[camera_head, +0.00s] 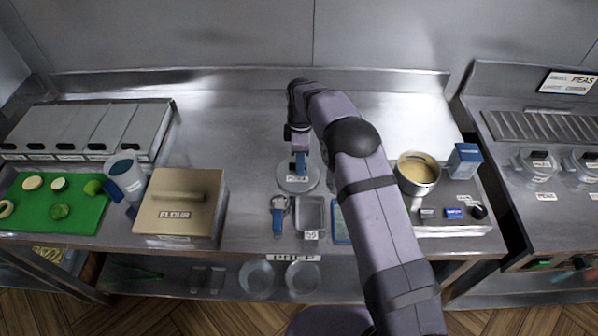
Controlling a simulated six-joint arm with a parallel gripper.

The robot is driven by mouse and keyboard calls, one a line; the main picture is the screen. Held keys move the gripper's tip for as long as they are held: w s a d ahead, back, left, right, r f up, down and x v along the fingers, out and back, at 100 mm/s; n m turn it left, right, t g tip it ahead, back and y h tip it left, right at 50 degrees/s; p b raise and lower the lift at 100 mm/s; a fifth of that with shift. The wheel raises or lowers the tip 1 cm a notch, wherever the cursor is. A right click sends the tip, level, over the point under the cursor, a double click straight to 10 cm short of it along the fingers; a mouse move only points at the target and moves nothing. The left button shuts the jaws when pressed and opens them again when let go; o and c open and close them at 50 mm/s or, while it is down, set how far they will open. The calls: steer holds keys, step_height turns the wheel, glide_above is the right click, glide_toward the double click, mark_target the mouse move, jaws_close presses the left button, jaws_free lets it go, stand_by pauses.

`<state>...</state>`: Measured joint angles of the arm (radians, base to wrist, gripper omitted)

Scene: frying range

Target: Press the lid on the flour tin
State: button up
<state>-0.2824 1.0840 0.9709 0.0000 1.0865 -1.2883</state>
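The flour tin (176,228) is a tan square box marked FLOUR at the left centre of the steel counter. A tan lid (193,181) with a raised bar handle lies over its top. I cannot tell whether the lid sits fully down or is slightly raised. My gripper (299,168) is well to the right of the tin, pointing down over a round grey disc (285,186) with a small label. Blue parts show at its end. The view is too small to tell whether its fingers are open or shut, or touch the disc.
A white-blue cylindrical container (124,172) stands close left of the tin, beside a green board (85,217) with cut food. A blue-handled tool (280,212) and a small metal tray (310,214) lie right of the tin. A pot (418,173) stands further right. Counter behind the tin is clear.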

jaws_close()
steer(key=shift+r, duration=0.15)
steer(key=shift+r+p, duration=1.65)
steer(key=shift+r, duration=0.75)
